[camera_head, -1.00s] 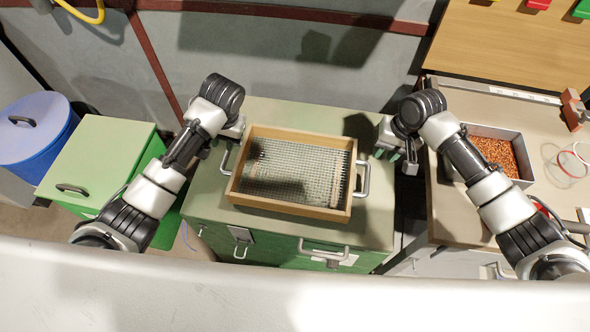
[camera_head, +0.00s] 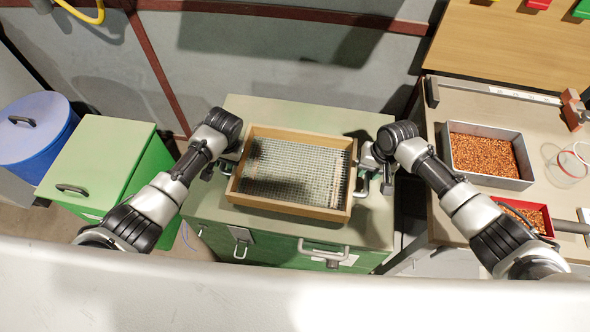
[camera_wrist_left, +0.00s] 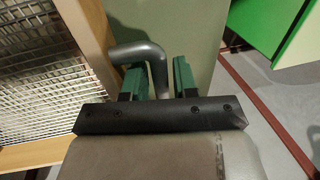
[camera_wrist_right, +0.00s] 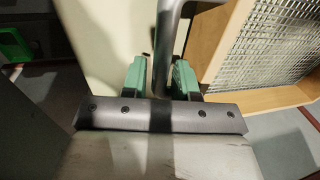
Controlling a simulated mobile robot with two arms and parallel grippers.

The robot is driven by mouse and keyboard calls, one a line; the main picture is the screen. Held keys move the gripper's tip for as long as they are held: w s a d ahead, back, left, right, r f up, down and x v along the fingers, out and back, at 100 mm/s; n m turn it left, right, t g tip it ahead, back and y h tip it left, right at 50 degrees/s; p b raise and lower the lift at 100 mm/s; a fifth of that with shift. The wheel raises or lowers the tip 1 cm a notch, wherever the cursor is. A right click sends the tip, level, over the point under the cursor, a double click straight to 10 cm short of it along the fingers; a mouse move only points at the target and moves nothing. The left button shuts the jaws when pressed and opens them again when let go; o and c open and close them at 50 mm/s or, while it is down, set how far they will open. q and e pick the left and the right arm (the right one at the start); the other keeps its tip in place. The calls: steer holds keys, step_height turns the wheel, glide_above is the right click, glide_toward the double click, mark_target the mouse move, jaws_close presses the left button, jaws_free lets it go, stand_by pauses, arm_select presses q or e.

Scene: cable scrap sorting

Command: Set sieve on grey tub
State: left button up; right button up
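The sieve, a wooden frame (camera_head: 275,207) with wire mesh and a metal handle on each side, lies flat on the green cabinet top. The grey tub (camera_head: 525,184), full of copper-coloured granules, stands on the bench at right. My left gripper (camera_head: 222,167) is at the sieve's left handle. In the left wrist view, its open green fingers (camera_wrist_left: 158,80) stand either side of the bent handle (camera_wrist_left: 157,62), with gaps. My right gripper (camera_head: 375,180) is at the right handle. In the right wrist view, its open fingers (camera_wrist_right: 160,78) straddle the handle (camera_wrist_right: 165,45), with a gap on the left.
A green box (camera_head: 100,155) and a blue bin (camera_head: 35,135) stand at left. The cabinet top (camera_head: 375,225) is clear around the sieve.

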arm_select(q)
steer(key=shift+a+f, duration=0.1)
steer(key=shift+f, duration=0.25)
arm_select(e)
steer(key=shift+f, duration=0.3)
steer(key=shift+c, duration=0.2)
arm_select(q)
jaws_close()
arm_select(e)
jaws_close()
arm_select(q)
steer(key=shift+r, duration=0.1)
